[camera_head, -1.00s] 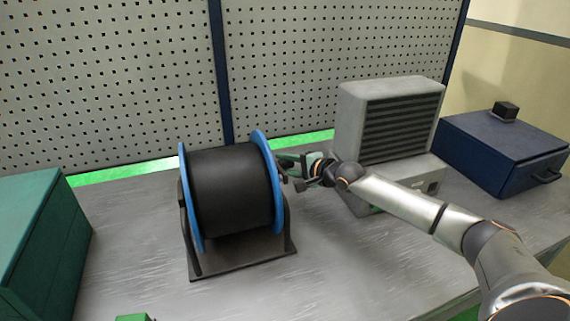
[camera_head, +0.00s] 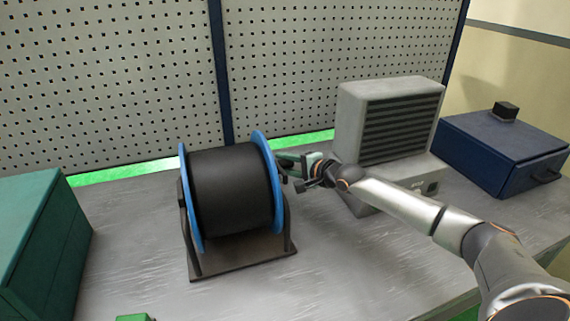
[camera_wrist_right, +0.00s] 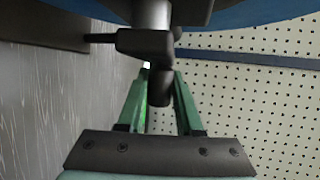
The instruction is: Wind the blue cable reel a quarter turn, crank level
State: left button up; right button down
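The cable reel has blue rims (camera_head: 264,150) and a black drum (camera_head: 232,190). It sits in a dark stand (camera_head: 243,258) on the bench. Its crank is on the right side, small and mostly hidden by my gripper in the head view. In the right wrist view the dark crank arm (camera_wrist_right: 145,43) runs across the top, with the crank handle (camera_wrist_right: 160,88) pointing toward me. My right gripper (camera_head: 289,163) is at the crank. Its green fingers (camera_wrist_right: 160,78) lie on both sides of the handle and appear shut on it. My left gripper is out of view.
A grey vented unit (camera_head: 385,125) stands close behind my right forearm. A dark blue box (camera_head: 495,155) is at the right, a green box (camera_head: 40,240) at the left. A perforated panel (camera_head: 110,70) backs the bench.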

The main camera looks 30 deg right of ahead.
jog(key=shift+r+t, duration=0.15)
jog(key=shift+t, duration=0.15)
jog(key=shift+r+n+t, duration=0.3)
jog(key=shift+r+t, duration=0.1)
jog(key=shift+t, duration=0.1)
jog(key=c, duration=0.6)
grip_release()
jog(key=shift+s+d, duration=0.15)
jog(key=shift+s, duration=0.5)
jog(key=shift+p+v, duration=0.75)
jog(key=shift+v, duration=4.8)
jog(key=shift+r, duration=0.15)
